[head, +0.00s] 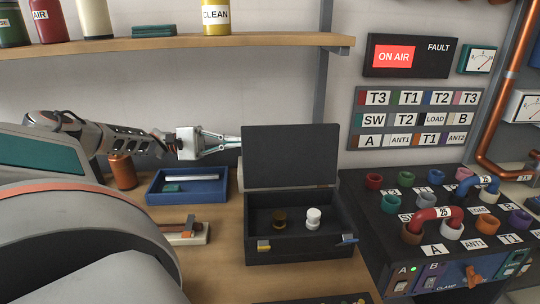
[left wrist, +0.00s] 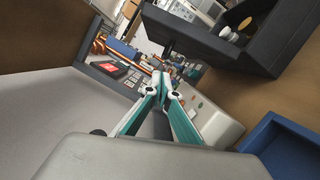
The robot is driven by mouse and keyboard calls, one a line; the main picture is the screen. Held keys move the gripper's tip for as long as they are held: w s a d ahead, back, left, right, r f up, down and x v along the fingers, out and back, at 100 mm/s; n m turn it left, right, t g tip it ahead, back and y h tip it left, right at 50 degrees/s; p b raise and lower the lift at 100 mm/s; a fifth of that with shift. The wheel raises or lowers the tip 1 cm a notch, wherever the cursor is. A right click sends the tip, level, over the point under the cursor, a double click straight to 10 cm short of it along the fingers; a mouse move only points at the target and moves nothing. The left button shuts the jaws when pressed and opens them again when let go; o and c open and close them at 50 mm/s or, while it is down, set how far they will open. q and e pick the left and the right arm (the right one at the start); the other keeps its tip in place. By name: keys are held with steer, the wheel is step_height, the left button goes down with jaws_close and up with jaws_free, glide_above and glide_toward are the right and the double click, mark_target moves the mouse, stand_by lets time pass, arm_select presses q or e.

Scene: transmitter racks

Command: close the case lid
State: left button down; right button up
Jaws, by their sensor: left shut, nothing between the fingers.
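The black case (head: 300,240) sits on the wooden bench with its lid (head: 290,155) standing open, roughly upright at the back. A brown-gold knob (head: 280,219) and a white knob (head: 313,218) stand inside the case. My left gripper (head: 236,142) is shut and empty. Its tips are close to the left edge of the raised lid; I cannot tell whether they touch it. In the left wrist view the shut fingers (left wrist: 166,90) point past the open case (left wrist: 235,60). My right gripper is not in view.
A blue tray (head: 160,198) with small items lies left of the case. A dark console with coloured sockets (head: 445,190) stands right of the case. A shelf (head: 170,43) with canisters runs above.

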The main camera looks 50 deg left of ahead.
arm_select(q)
steer(key=shift+w+a+f, duration=0.1)
steer(key=shift+w+f, duration=0.1)
steer(key=shift+f, duration=0.25)
steer(key=shift+w+a+f, duration=0.1)
steer(key=shift+w+f, duration=0.05)
steer(key=shift+f, duration=0.25)
steer(key=shift+w+d+r, duration=0.1)
steer(key=shift+w+d, duration=0.1)
steer(key=shift+d, duration=0.15)
steer(key=b+x, duration=0.2)
steer(key=x, duration=0.5)
steer(key=shift+w+d, duration=0.15)
steer(key=shift+d, duration=0.25)
steer(key=shift+w+d+r+b, duration=0.1)
steer(key=shift+w+d+b, duration=0.3)
steer(key=shift+d, duration=0.1)
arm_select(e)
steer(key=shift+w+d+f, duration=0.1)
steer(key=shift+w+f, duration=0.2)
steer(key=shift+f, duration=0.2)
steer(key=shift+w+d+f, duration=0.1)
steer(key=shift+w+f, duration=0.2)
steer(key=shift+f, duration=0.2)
arm_select(q)
steer(key=shift+r, duration=0.1)
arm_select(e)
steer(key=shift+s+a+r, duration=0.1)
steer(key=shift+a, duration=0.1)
